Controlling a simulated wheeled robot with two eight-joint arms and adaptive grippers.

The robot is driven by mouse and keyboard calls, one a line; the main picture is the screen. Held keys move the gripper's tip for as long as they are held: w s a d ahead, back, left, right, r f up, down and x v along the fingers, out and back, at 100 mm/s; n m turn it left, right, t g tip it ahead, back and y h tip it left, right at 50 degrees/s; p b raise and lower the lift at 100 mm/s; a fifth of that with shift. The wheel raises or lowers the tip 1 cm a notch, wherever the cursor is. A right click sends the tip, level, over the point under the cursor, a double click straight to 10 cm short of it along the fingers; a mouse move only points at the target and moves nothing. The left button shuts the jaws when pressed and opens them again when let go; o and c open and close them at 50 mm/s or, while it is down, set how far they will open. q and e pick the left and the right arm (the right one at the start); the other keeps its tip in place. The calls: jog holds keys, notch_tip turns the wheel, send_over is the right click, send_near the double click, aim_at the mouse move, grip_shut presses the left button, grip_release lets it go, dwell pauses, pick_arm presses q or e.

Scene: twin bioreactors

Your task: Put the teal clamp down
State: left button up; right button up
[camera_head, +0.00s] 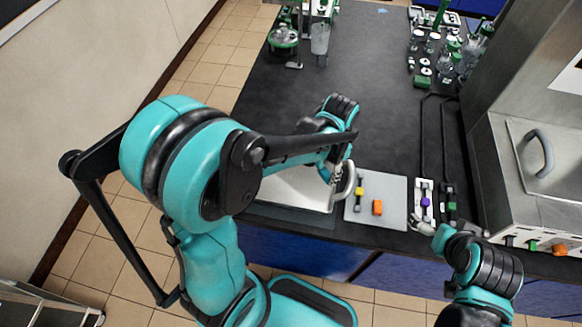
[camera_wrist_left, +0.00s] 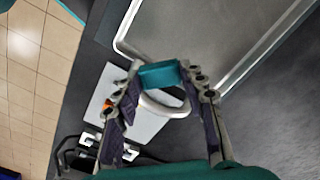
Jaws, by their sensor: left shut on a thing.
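The teal clamp (camera_wrist_left: 158,74) shows in the left wrist view as a teal block between the fingertips of my left gripper (camera_wrist_left: 161,80), which is shut on it. In the head view my left gripper (camera_head: 338,178) is over the right end of the metal tray (camera_head: 290,203); the clamp cannot be made out there. A pale grey mat (camera_head: 390,214) lies right of the tray, with a yellow clamp (camera_head: 359,191) and an orange clamp (camera_head: 377,207) on it. My right gripper (camera_head: 430,230) is low at the bench's front edge; its jaws are too small to read.
Narrow racks with a purple piece (camera_head: 426,201) and a green piece (camera_head: 452,206) stand right of the mat. Glassware (camera_head: 450,50) fills the back right. The bench middle (camera_head: 385,110) is clear.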

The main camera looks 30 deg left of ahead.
pick_arm(q)
jog(key=b, duration=0.2)
send_over(296, 182)
notch_tip(296, 182, down, 6)
jog(key=shift+d+r, duration=0.15)
notch_tip(296, 182, down, 4)
jog(key=shift+f+b, duration=0.1)
jog(key=shift+b, duration=0.8)
jog(key=o, duration=0.4)
jog(key=shift+f, duration=0.1)
jog(key=o, duration=0.4)
